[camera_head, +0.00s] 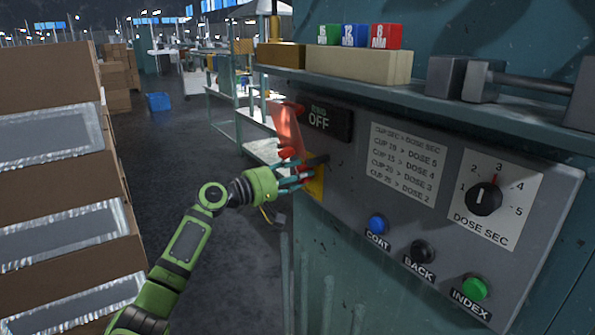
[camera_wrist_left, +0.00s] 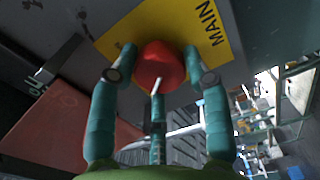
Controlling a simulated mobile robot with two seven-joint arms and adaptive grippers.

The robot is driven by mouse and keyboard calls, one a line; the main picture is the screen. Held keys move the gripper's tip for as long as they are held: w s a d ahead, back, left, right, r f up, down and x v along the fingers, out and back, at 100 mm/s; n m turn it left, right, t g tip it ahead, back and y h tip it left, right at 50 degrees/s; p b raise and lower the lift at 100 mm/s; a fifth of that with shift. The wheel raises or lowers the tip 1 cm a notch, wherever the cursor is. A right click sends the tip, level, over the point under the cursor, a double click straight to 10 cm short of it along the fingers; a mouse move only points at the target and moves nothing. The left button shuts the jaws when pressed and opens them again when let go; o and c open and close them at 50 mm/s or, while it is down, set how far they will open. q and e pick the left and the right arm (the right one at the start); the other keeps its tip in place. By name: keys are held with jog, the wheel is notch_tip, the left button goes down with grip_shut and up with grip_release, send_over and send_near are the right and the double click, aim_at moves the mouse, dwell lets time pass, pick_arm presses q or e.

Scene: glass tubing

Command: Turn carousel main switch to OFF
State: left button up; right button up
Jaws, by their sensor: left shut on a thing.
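The carousel main switch is a red knob (camera_wrist_left: 160,62) on a yellow plate marked MAIN in the left wrist view. A pale mark shows on the knob's lower edge. In the head view the yellow plate (camera_head: 316,187) sits at the panel's left end, with the knob mostly hidden behind my fingers. My left gripper (camera_head: 298,170) is shut on the knob, with fingers on its two sides and one below in the wrist view (camera_wrist_left: 158,85). A black display (camera_head: 325,121) above it reads OFF. My right gripper is not in view.
A red panel (camera_head: 285,128) stands out from the left edge, close to my gripper. The control panel also carries a dose dial (camera_head: 484,198) and blue, black and green buttons. A shelf (camera_head: 400,88) with colored blocks juts out above. Stacked boxes (camera_head: 50,110) stand left.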

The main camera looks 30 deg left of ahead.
pick_arm(q)
jog(key=shift+a+r+n, duration=0.25)
jog(key=shift+r+n, duration=0.1)
jog(key=shift+n, duration=0.25)
jog(key=o, duration=1.1)
jog(key=shift+f, duration=0.1)
jog(key=shift+w+f, duration=0.1)
jog(key=shift+f, duration=0.15)
jog(key=v, duration=1.2)
jog(key=shift+f, duration=0.1)
